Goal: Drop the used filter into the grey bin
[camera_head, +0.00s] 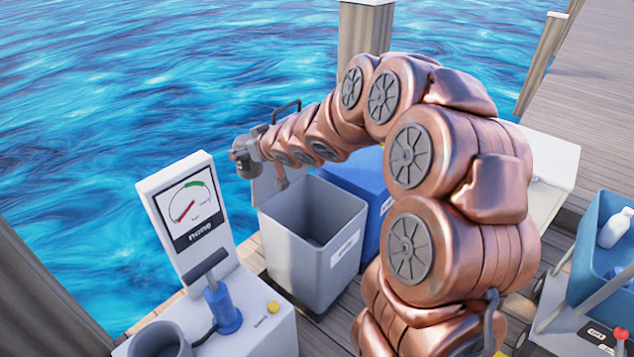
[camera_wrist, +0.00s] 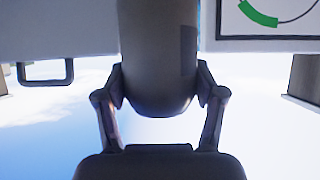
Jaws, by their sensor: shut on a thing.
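The used filter is a dark grey cylinder (camera_head: 243,157) held high, up and left of the grey bin in the head view. My gripper (camera_head: 256,143) is shut on it. In the wrist view the filter (camera_wrist: 158,60) fills the space between the two fingers (camera_wrist: 160,90), its rounded end towards my palm. The grey bin (camera_head: 292,250) stands on the deck with its top open and a label on its side. The filter shows outside the bin's opening in the picture; its exact distance from the rim is hard to tell.
A blue bin (camera_head: 355,176) stands behind the grey one. A white gauge panel (camera_head: 187,210) and a blue hand pump (camera_head: 222,306) are at left. A blue tub (camera_head: 600,245) with a white bottle is at right. Water lies beyond the deck.

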